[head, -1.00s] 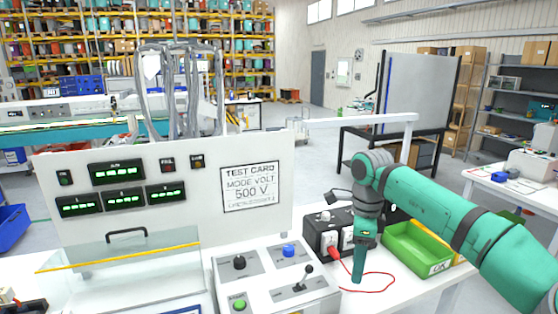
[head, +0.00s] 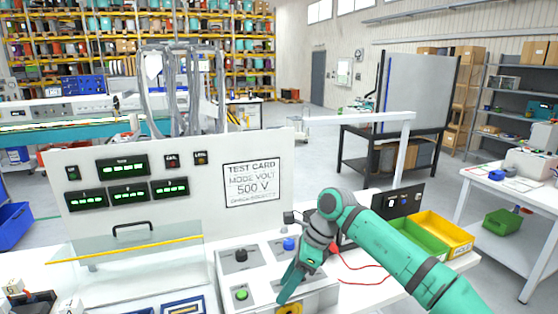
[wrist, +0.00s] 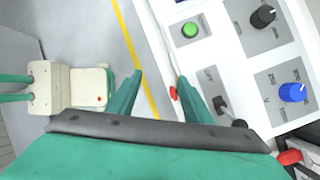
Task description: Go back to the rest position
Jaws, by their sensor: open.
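My gripper (head: 290,282) hangs at the end of my teal arm, over the right front part of the white control panel (head: 262,270) in the head view. In the wrist view my gripper (wrist: 160,77) has its two teal fingers apart, with nothing held between them. Beyond the fingertips show the panel edge and grey floor with a yellow line (wrist: 135,45). The lever (wrist: 230,112) is close to the right finger; it is hidden behind my gripper in the head view.
The panel carries a green button (head: 241,294), a black knob (head: 240,255) and a blue knob (head: 289,243). A red lead (head: 362,281) lies on the bench to the right. Green (head: 420,240) and yellow (head: 447,234) bins stand beyond it. A tester (head: 180,190) stands behind the panel.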

